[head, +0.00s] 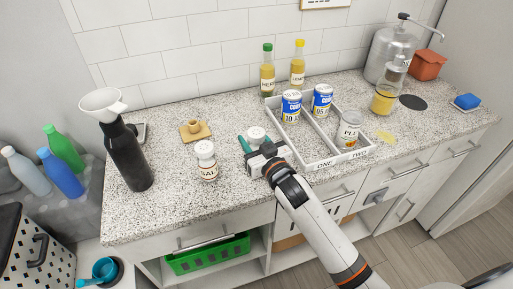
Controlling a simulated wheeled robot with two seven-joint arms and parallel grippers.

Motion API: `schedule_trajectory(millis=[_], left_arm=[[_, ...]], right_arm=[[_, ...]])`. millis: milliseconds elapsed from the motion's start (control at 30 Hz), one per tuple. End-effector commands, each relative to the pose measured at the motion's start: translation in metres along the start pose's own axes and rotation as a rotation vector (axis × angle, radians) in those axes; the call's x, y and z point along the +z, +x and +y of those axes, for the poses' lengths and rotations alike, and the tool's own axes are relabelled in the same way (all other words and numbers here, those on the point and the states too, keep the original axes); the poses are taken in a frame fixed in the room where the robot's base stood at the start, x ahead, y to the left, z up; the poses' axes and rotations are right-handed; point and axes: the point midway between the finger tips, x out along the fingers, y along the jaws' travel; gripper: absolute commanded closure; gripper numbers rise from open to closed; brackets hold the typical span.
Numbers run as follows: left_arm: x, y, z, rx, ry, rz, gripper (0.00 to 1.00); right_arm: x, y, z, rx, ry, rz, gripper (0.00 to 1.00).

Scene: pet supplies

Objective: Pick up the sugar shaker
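A shaker with a white domed lid (257,133) stands on the speckled counter, mostly hidden behind my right gripper. Its label is hidden, so I cannot read whether it says sugar. My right gripper (256,143) is at this shaker, with a green fingertip showing at its left side. I cannot tell whether the fingers touch it or are closed on it. A second white-lidded shaker (206,161) stands upright to the left, and its label seems to read "SAL". My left gripper is not in view.
A white divided tray (322,163) marked ONE and TWO, holding blue-and-white cans (291,106) and a jar (348,131), is just right of my gripper. A black bottle with a white funnel (127,157) stands left. An ochre block (195,131) lies behind the left shaker.

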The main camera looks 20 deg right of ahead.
Motion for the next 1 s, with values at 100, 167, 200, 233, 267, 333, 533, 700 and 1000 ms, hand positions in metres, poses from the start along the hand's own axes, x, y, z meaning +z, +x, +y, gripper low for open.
schedule_trajectory(millis=[100, 167, 200, 233, 267, 333, 533, 700, 1000], left_arm=[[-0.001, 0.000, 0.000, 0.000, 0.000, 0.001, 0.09], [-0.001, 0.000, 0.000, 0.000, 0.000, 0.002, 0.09], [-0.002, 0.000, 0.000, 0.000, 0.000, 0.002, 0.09], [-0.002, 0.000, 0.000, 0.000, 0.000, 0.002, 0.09], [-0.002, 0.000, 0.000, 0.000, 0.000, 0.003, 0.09], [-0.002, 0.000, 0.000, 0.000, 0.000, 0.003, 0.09], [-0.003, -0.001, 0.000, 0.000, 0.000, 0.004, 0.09], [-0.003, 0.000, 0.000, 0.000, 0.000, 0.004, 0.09], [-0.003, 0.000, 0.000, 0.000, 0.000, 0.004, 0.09]], right_arm=[[0.000, 0.000, 0.000, 0.000, 0.000, -0.001, 0.83], [0.000, 0.000, 0.000, 0.000, 0.000, 0.000, 0.83], [0.000, 0.000, 0.000, 0.000, 0.000, 0.000, 0.83], [0.000, 0.000, 0.000, 0.000, 0.000, 0.000, 0.83], [0.000, 0.000, 0.000, 0.000, 0.000, 0.000, 0.83], [0.002, 0.000, 0.000, 0.000, -0.001, -0.001, 0.83], [0.030, 0.000, 0.000, 0.001, -0.003, -0.007, 0.83], [0.066, 0.000, 0.000, 0.000, -0.001, -0.007, 0.83], [0.100, 0.000, 0.000, -0.001, -0.001, -0.002, 0.83]])
